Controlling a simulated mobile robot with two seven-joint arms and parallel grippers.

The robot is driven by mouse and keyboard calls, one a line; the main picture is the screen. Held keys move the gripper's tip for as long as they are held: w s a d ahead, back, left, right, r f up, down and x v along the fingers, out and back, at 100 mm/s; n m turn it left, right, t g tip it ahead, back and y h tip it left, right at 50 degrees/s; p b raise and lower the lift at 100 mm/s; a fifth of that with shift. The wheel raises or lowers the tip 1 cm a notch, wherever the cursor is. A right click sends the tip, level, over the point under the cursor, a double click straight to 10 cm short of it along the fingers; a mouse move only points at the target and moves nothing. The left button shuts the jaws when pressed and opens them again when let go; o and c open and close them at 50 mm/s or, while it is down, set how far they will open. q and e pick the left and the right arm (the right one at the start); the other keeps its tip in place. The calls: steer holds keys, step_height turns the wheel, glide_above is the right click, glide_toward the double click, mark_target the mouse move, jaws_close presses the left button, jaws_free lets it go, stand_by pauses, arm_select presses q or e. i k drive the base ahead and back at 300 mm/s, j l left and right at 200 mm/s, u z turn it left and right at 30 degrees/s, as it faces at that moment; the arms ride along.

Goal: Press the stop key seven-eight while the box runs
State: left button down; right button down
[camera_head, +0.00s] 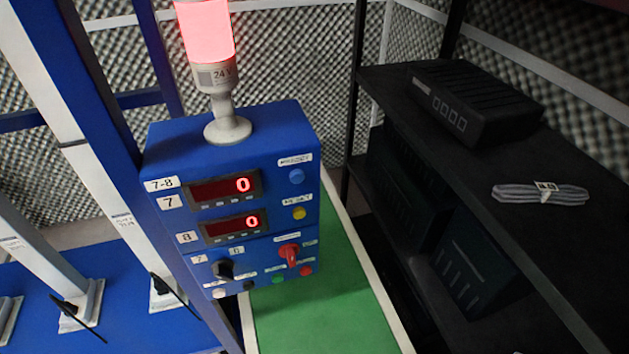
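A blue control box (240,155) labelled 7-8 stands tilted in the picture, left of centre. Its display 7 (224,189) and display 8 (232,225) both read a red 0. A red button (306,271) sits at its lower right corner, beside a green button (278,280). A red rotary knob (289,255) is just above them. A black knob (223,269) is at the lower left of the face. The small labels are too blurred to read. The signal lamp (208,32) on top is lit red. Neither of my grippers is in view.
A blue button (297,176) and a yellow button (299,213) are at the box's right. A green surface (320,300) lies below. A black shelf (400,90) at right holds a black device (470,100) and a bundled cable (541,193). Blue posts stand left.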

mark_target(305, 270)
steer(key=j+z, duration=0.5)
steer(key=j, duration=0.15)
steer(key=i+l+u, duration=0.25)
steer(key=l+u, duration=0.25)
steer(key=k, duration=0.25)
steer(key=j+z, duration=0.2)
steer(key=z, duration=0.15)
steer(key=j+z, duration=0.3)
steer(key=i+l, duration=0.05)
